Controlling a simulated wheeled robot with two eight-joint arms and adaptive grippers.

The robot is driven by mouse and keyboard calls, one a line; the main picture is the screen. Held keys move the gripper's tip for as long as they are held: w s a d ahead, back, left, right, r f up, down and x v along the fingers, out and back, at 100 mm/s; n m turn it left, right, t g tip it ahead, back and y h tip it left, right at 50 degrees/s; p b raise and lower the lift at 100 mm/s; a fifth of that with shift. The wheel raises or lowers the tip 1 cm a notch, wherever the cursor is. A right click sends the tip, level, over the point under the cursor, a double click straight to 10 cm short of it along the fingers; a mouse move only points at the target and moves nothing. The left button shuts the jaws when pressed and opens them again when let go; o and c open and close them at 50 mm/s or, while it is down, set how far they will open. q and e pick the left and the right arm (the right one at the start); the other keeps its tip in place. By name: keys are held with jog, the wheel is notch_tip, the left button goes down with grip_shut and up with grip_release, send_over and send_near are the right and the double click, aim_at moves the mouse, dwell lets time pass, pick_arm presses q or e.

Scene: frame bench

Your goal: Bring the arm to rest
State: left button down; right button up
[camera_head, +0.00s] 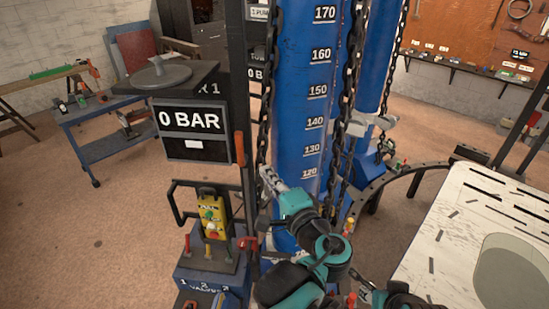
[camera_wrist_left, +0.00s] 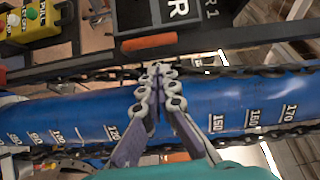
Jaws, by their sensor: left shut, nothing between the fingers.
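My left gripper (camera_head: 268,178) is in front of the blue cylinder (camera_head: 302,70) with the white number scale, between hanging chains. In the left wrist view its two fingers (camera_wrist_left: 158,78) meet at the tips, with nothing between them. The cylinder (camera_wrist_left: 235,105) lies behind the fingers in that view; I cannot tell whether they touch it or a chain. My left arm (camera_head: 330,250) is bent at the bottom middle of the head view. Part of my right arm (camera_head: 400,298) shows at the bottom edge; its finger state is unclear.
A "0 BAR" display (camera_head: 192,132) stands left of the cylinder, above a yellow control box (camera_head: 212,215) and a valve block (camera_head: 210,278). Chains (camera_head: 350,90) hang close by. A white slotted panel (camera_head: 440,250) is at the right. Open floor (camera_head: 90,235) lies left.

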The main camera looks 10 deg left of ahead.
pick_arm(q)
jog(key=s+a+f+n+g+h+b, duration=0.1)
jog(key=s+a+f+g+b, duration=0.2)
jog(key=f, duration=0.5)
jog(key=s+a+f+n+g+h+b, duration=0.1)
jog(key=s+a+f+n+h+b, duration=0.1)
jog(key=a+f+b, duration=0.35)
jog(key=s+a+f+n+g+h+b, duration=0.1)
jog(key=s+a+f+g+b, duration=0.1)
jog(key=f, duration=0.7)
jog(key=s+d+f+n+h+b, duration=0.1)
jog(key=s+f+n+h+b, duration=0.1)
jog(key=f, duration=0.3)
jog(key=s+d+f+n+h+b, duration=0.1)
jog(key=s+f+n+h+b, duration=0.1)
jog(key=f+b, duration=0.3)
jog(key=s+d+f+n+g+h+b, duration=0.1)
jog(key=s+f+n+h+b, duration=0.1)
jog(key=f, duration=0.5)
jog(key=shift+s+f+b, duration=0.2)
jog(key=shift+s+b, duration=0.5)
jog(key=shift+s, duration=0.55)
